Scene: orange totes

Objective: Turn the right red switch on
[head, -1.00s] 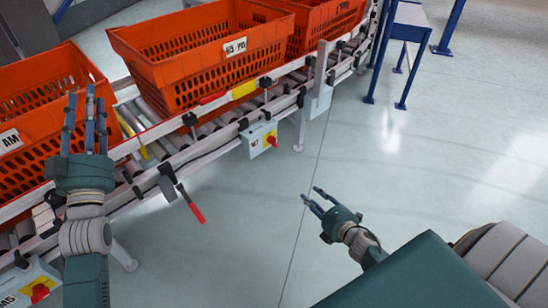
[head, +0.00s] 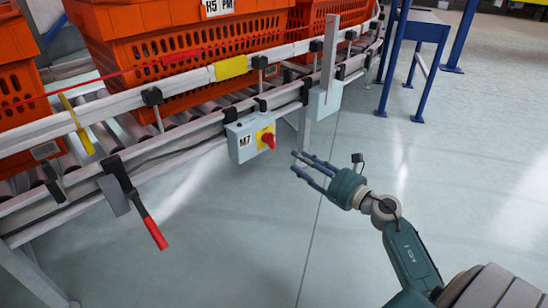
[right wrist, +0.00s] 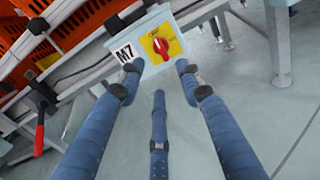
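The red switch (head: 268,140) sits on a yellow plate on the grey box marked M7 (head: 241,143), mounted on the conveyor's side rail. In the right wrist view the red switch (right wrist: 161,48) is beyond the fingertips, its knob tilted. My right gripper (head: 304,169) is just right of and slightly below the box in the head view. Its blue fingers are spread apart and empty, pointing at the box, with a gap to the switch. The right gripper also shows in the wrist view (right wrist: 155,85). My left gripper is out of the head view.
Orange totes (head: 190,50) stand on the roller conveyor behind the rail (head: 130,100). A lever with a red handle (head: 155,233) hangs down left of the box. A blue-legged table (head: 425,40) stands at the back right. The floor is clear.

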